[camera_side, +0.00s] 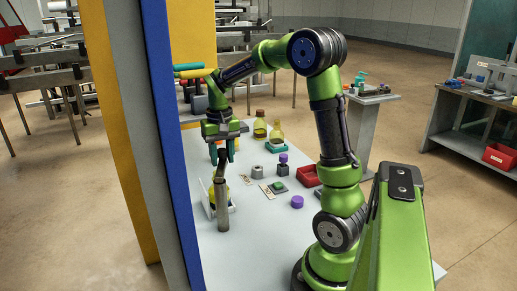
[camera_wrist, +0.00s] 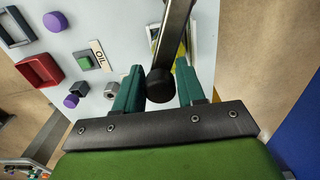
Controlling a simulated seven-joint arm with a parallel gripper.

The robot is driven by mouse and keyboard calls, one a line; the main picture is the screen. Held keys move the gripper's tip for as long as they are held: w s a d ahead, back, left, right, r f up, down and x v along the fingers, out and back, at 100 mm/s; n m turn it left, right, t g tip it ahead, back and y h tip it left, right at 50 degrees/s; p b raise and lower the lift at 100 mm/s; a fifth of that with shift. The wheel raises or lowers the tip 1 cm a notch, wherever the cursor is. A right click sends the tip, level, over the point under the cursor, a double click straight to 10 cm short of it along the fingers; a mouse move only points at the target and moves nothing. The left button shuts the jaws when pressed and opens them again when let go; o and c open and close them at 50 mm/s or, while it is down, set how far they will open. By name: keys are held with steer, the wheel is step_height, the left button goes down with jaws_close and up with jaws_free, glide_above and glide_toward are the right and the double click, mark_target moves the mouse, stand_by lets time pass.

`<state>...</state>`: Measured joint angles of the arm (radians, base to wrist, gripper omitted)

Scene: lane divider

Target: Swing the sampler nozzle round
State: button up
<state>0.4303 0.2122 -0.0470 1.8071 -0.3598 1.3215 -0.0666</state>
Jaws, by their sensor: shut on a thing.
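The sampler nozzle (camera_wrist: 173,32) is a grey metal bar with a round black end in the wrist view. My gripper (camera_wrist: 158,88) has its teal fingers on both sides of that black end and is shut on it. In the side view my gripper (camera_side: 222,156) points down at the top of a grey upright post (camera_side: 222,205) on the table. The nozzle is hard to make out there, between the fingers and the post.
A pale table (camera_side: 262,240) holds a red tray (camera_side: 308,175), a purple cylinder (camera_side: 297,202), a green button block (camera_side: 278,186), a grey nut (camera_side: 257,172) and bottles (camera_side: 276,130). A blue-edged panel (camera_side: 172,130) stands close left. A white-rimmed tray with something yellow sits behind the post.

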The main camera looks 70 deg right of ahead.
steer(key=shift+o, duration=0.7)
steer(key=shift+s+d, duration=0.15)
steer(key=shift+s, duration=0.4)
steer(key=shift+s+f, duration=0.1)
steer(key=shift+s, duration=0.05)
steer(key=shift+o, duration=0.7)
steer(key=shift+s, duration=0.4)
steer(key=shift+o, duration=0.4)
steer(key=shift+s, duration=0.15)
steer(key=shift+o, duration=0.9)
steer(key=shift+s, duration=0.55)
steer(key=shift+o, duration=0.2)
steer(key=shift+s, duration=0.1)
